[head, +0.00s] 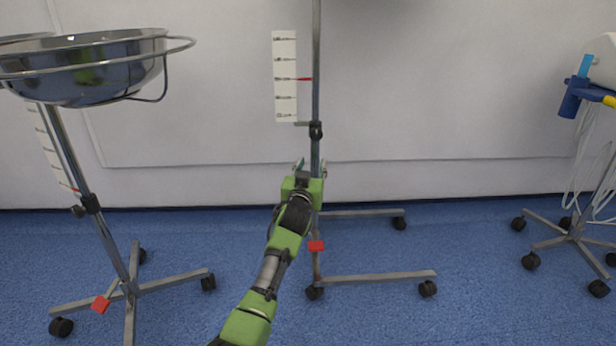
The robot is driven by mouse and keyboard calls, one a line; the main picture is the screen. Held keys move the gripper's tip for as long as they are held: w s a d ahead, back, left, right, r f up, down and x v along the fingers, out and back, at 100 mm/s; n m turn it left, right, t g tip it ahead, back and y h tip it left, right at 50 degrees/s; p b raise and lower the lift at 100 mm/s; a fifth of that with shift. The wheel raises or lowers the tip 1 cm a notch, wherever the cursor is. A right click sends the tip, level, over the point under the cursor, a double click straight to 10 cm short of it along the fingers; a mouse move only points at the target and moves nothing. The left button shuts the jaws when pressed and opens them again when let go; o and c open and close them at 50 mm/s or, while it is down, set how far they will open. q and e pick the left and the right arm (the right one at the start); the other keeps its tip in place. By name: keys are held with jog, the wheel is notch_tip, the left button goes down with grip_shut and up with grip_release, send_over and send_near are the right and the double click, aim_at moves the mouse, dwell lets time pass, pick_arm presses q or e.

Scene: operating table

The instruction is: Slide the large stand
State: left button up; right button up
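The large stand (316,60) is a tall metal pole in the middle of the head view. It stands upright on a wheeled base (375,279) with black casters and a red pedal (316,246). A white label strip (285,75) with a red pointer shows beside the pole. My green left arm reaches forward to the pole. My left gripper (312,168) is at the pole, just below its dark clamp, with a fingertip showing on each side. The wrist hides part of the pole, and I cannot tell whether the fingers press on it. My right gripper is not in view.
A stand with a steel basin (85,68) is at the left, on a wheeled base with a red pedal. Another wheeled stand (572,238) with white cables and a blue device (573,97) is at the right. Blue floor (465,235) is clear between the middle and right stands. A white wall (450,90) stands behind.

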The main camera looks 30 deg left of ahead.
pick_arm(q)
jog(key=v, duration=0.6)
dwell(0.4)
